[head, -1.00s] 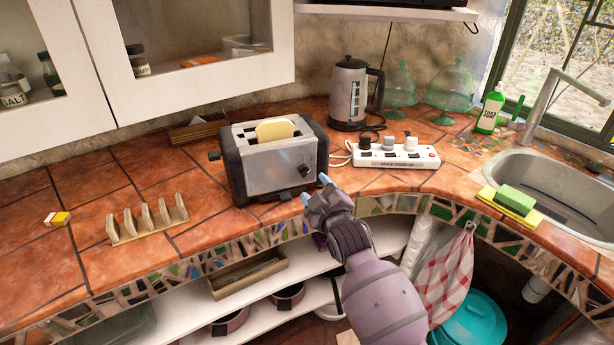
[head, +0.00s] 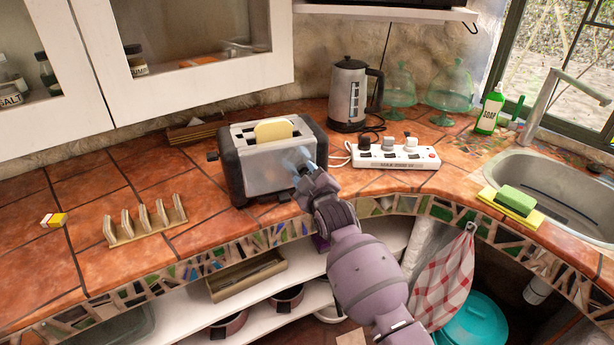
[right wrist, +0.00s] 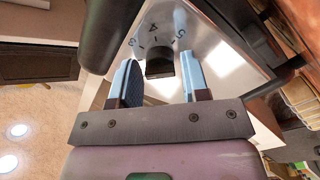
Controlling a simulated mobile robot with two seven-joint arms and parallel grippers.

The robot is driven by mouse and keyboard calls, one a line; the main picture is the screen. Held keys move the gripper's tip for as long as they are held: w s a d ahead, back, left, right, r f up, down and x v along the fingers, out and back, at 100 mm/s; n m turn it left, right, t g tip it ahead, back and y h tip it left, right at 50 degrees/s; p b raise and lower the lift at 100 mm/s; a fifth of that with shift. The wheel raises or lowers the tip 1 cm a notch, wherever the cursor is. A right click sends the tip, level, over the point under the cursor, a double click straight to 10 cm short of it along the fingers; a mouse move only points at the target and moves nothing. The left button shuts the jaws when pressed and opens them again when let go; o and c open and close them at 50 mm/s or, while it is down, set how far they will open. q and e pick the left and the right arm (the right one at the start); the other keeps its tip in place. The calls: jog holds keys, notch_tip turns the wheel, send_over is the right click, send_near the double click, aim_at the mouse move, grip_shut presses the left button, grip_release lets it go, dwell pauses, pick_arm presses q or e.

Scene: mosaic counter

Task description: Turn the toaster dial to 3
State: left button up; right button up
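The toaster (head: 262,172) is silver with black ends and stands on the tiled counter with a slice of bread (head: 273,131) in its top. My right gripper (head: 299,158) is at the right part of its front face and hides the dial in the head view. In the right wrist view the black dial (right wrist: 158,64) lies between the two blue fingers of the right gripper (right wrist: 158,72), which are open with a gap on each side. Small numbers ring the dial; I cannot tell which one it points at. My left gripper is not in view.
A power strip (head: 398,157) with plugs and a kettle (head: 350,95) stand right of the toaster. A wooden toast rack (head: 146,224) stands to its left. The sink (head: 550,185) is at the far right. The counter's front edge runs below my right arm.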

jog(key=c, duration=0.6)
jog(key=shift+m, duration=0.4)
jog(key=m+p, duration=0.1)
jog(key=m, duration=0.1)
jog(key=shift+r+m, duration=0.1)
jog(key=shift+m, duration=0.3)
jog(key=m+p, duration=0.1)
jog(key=m, duration=0.2)
jog(key=shift+m, duration=1.1)
jog(key=o, duration=0.9)
